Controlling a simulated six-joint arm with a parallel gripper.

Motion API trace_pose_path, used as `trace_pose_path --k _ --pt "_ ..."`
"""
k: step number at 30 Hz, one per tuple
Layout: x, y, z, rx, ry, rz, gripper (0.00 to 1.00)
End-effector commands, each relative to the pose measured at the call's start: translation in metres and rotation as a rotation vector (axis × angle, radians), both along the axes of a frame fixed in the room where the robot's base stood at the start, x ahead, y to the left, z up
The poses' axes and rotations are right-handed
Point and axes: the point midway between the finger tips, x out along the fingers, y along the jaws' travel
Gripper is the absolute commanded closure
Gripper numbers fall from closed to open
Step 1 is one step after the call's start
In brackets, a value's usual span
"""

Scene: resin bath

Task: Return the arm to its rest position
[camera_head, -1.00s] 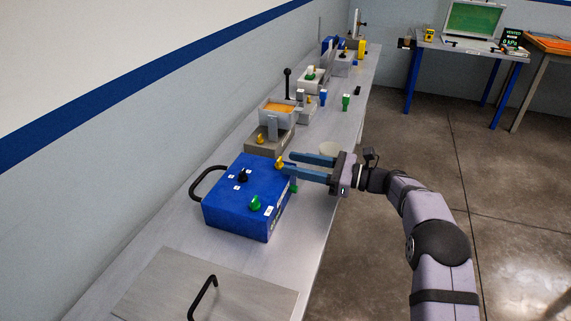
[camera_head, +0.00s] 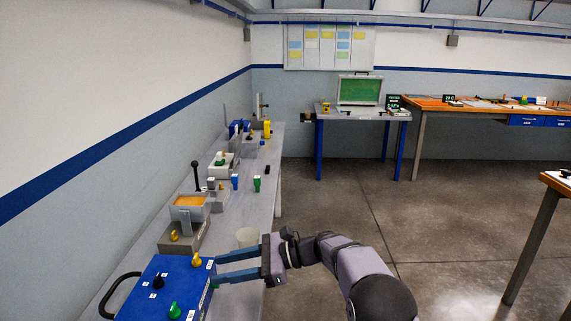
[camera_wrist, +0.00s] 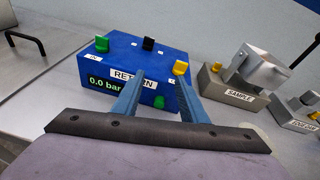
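My gripper (camera_head: 238,266) is at the front right of the blue box, with its two long blue fingers spread apart and nothing between them. In the wrist view my gripper (camera_wrist: 163,88) points at the face of the blue box (camera_wrist: 110,65), which has a "RETURN" label and a display reading "0.0 bar". The blue box (camera_head: 150,290) carries a yellow knob, a black knob and a green knob on top. In the wrist view a green part shows low on the box face near the right finger. I cannot tell whether the fingertips touch the box.
A grey "SAMPLE" block (camera_wrist: 229,88) stands beside the blue box. Open floor (camera_head: 340,200) lies to the right.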

Motion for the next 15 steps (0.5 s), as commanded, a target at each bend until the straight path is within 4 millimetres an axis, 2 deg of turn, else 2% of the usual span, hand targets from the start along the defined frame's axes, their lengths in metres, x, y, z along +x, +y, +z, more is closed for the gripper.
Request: trace_pose_path --k 1,5,9,11,15 --pt "-0.012 -0.006 0.007 -0.078 -0.051 0.020 0.61" --pt "-0.042 -0.036 -0.013 -0.338 -0.223 0.102 0.61" --pt "-0.077 -0.090 -0.046 -0.586 -0.414 0.230 0.61" --pt "-0.094 -0.113 -0.061 -0.659 -0.473 0.290 0.61" --pt "-0.140 -0.170 -0.092 -0.805 -0.600 0.455 0.61"
